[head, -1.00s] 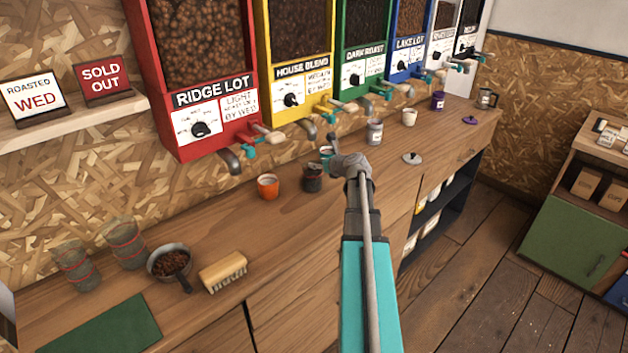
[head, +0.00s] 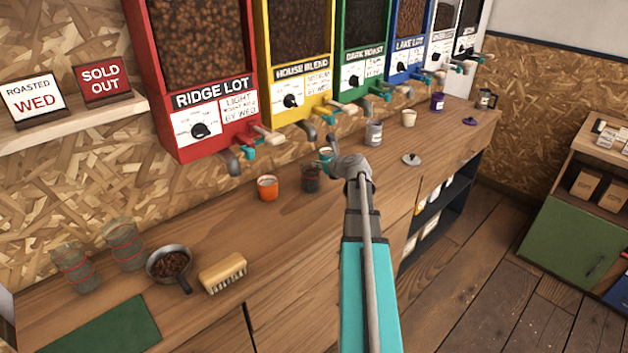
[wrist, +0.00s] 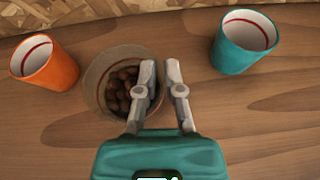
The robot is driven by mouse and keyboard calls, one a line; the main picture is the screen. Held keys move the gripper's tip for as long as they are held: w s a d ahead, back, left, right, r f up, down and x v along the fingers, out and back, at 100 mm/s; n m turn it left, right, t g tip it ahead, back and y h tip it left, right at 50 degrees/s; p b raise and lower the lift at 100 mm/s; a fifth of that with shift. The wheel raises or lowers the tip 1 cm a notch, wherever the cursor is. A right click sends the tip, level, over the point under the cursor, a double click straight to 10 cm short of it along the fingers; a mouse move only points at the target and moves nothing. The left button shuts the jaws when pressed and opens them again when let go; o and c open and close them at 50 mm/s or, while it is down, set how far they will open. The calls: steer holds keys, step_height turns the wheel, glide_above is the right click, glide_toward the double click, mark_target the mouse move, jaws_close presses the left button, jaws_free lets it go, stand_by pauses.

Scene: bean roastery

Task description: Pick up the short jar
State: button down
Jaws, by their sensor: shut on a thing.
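The short jar, a clear glass jar with brown beans inside, is left of centre in the wrist view (wrist: 97,82) and beside the orange cup in the head view (head: 310,183). My gripper (wrist: 159,68) is shut on the jar's right wall, with one finger over the beans inside the rim and the other outside. The jar looks upright. Whether its base touches the counter cannot be told. In the head view my wrist partly hides the fingers.
An orange cup (wrist: 45,65) stands close left of the jar and a teal cup (wrist: 243,42) to its right. On the wooden counter (head: 215,225) are a brush (head: 222,273), a scoop of beans (head: 170,264) and a lid (head: 411,159). Bean dispensers (head: 200,80) hang above.

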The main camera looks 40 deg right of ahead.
steer(key=shift+r, duration=0.1)
stand_by(0.3)
step_height(320, 180, up, 3)
steer(key=p, duration=0.3)
steer(key=shift+r, duration=0.2)
steer(key=s, duration=1.8)
steer(key=shift+d, duration=0.3)
